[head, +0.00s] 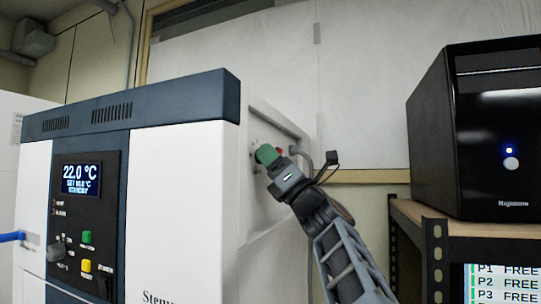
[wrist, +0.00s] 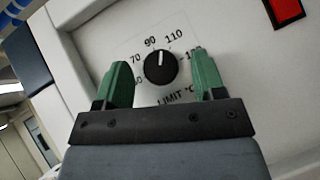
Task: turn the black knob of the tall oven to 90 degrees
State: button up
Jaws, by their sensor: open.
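The tall oven (head: 178,205) is a white cabinet with a dark blue top band, in the left half of the head view. Its black knob (wrist: 160,66) sits on the white side panel in the wrist view, above the word LIMIT. The knob's white mark points between the printed 90 and 110. My gripper (wrist: 161,78) is open, with one green finger on each side of the knob and visible gaps to it. In the head view my gripper (head: 267,155) is at the oven's right side, and the knob cannot be made out there.
A red rectangle (wrist: 287,12) is on the panel at upper right in the wrist view. A black computer case (head: 478,130) stands on a shelf (head: 410,215) to the right of my arm. The oven's front has a display (head: 81,178) and buttons.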

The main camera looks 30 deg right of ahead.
dwell(0.3)
jog(key=c, duration=0.9)
jog(key=shift+w, duration=0.1)
jog(key=shift+n, duration=0.4)
jog(key=shift+w+d+r+n+g+y+b, duration=0.1)
jog(key=shift+n+g+y, duration=1.15)
jog(key=shift+n+y, duration=0.6)
jog(key=shift+f+n+g+y+b, duration=0.1)
jog(key=shift+n+g+y, duration=1.3)
jog(key=shift+n, duration=0.9)
jog(key=shift+w+d+r+n+g+y+b, duration=0.1)
jog(key=shift+n+g+y, duration=1.05)
jog(key=shift+n+y, duration=0.75)
jog(key=shift+n+g, duration=0.3)
jog(key=shift+n, duration=0.35)
